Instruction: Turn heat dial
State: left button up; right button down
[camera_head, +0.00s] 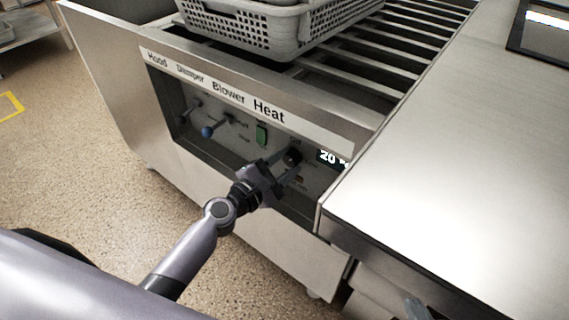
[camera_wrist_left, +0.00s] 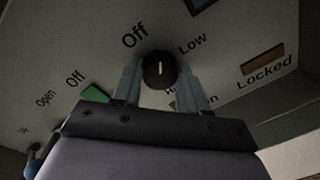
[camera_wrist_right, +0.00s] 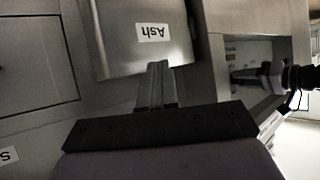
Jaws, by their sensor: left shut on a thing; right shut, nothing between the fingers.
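The heat dial (camera_head: 292,157) is a round black knob on the recessed control panel, below the "Heat" label. In the left wrist view the dial (camera_wrist_left: 159,71) has a short white mark pointing roughly upward, between the printed "Off" and "Low". My left gripper (camera_head: 284,161) is shut on the dial, and its two fingers (camera_wrist_left: 160,80) lie on either side of it. My right gripper (camera_wrist_right: 157,72) is shut and empty, in front of a metal panel labelled "Ash". A display (camera_head: 331,158) right of the dial reads "20".
A green switch (camera_head: 262,134) and a blue-tipped lever (camera_head: 208,131) sit left of the dial. A grey perforated basket (camera_head: 285,35) rests on the slatted rack above. A steel worktop (camera_head: 455,160) juts out to the right. Speckled floor is open at left.

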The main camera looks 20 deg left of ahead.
pick_arm(q)
jog(key=m, duration=0.3)
jog(key=shift+m, duration=0.3)
jog(key=m, duration=0.3)
jog(key=shift+y, duration=0.3)
jog(key=m+p, duration=0.1)
jog(key=m, duration=0.1)
jog(key=shift+d+f+m, duration=0.1)
jog(key=shift+m, duration=0.8)
pick_arm(e)
jog(key=shift+s+d+f, duration=0.2)
jog(key=shift+d+f, duration=0.1)
jog(key=shift+d, duration=0.15)
jog(key=shift+r, duration=0.1)
pick_arm(q)
jog(key=o, duration=1.1)
jog(key=shift+c, duration=0.2)
pick_arm(e)
jog(key=shift+a+r, duration=0.1)
jog(key=shift+a, duration=0.05)
